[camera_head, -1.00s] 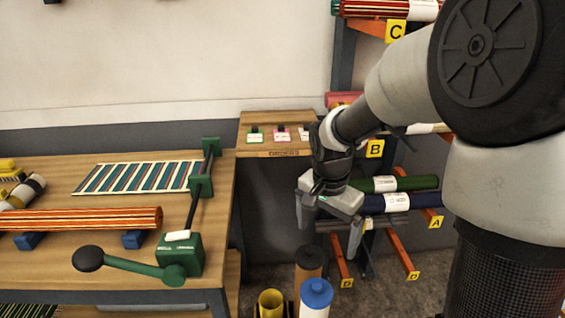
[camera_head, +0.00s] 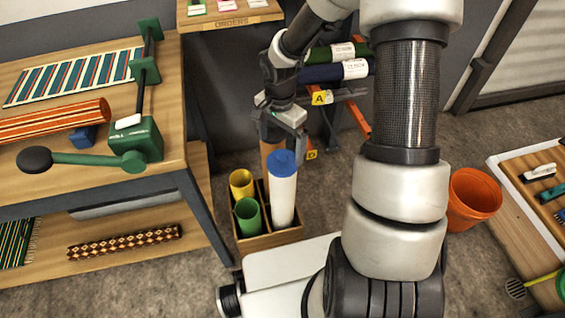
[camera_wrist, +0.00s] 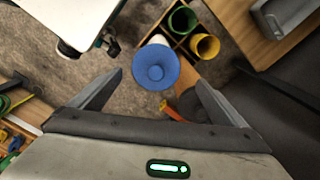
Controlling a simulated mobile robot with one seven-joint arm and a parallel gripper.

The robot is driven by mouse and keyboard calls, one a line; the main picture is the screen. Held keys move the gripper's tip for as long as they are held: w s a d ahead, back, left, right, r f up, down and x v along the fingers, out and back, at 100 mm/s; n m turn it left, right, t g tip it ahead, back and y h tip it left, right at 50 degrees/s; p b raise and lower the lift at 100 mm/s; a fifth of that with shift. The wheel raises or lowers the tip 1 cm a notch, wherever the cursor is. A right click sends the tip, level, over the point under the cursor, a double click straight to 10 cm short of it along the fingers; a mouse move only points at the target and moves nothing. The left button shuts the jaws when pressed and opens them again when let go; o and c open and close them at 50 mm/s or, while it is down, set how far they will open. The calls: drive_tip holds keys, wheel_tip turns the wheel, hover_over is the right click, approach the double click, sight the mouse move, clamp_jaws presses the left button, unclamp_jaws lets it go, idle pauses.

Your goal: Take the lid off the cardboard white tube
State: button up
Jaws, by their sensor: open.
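The white cardboard tube (camera_head: 282,205) stands upright in a wooden divided box (camera_head: 272,240) on the floor. Its blue lid (camera_head: 282,163) is on its top end. The lid hides most of the tube there.
The box also holds a yellow tube (camera_head: 241,184), a green tube (camera_head: 248,216) and a brown tube (camera_head: 270,152) behind the white one. A workbench (camera_head: 150,180) with a green lever device stands left. An orange bucket (camera_head: 472,198) stands right.

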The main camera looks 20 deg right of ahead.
sight(282, 156)
drive_tip(key=f, duration=0.1)
drive_tip(key=f+b, duration=0.1)
drive_tip(key=f, duration=0.2)
drive_tip(key=shift+s+d+f+b, duration=0.1)
drive_tip(key=shift+s+f+b, duration=0.1)
drive_tip(key=shift+s+b, duration=0.15)
drive_tip(key=shift+f, duration=0.5)
drive_tip(key=c, duration=1.1)
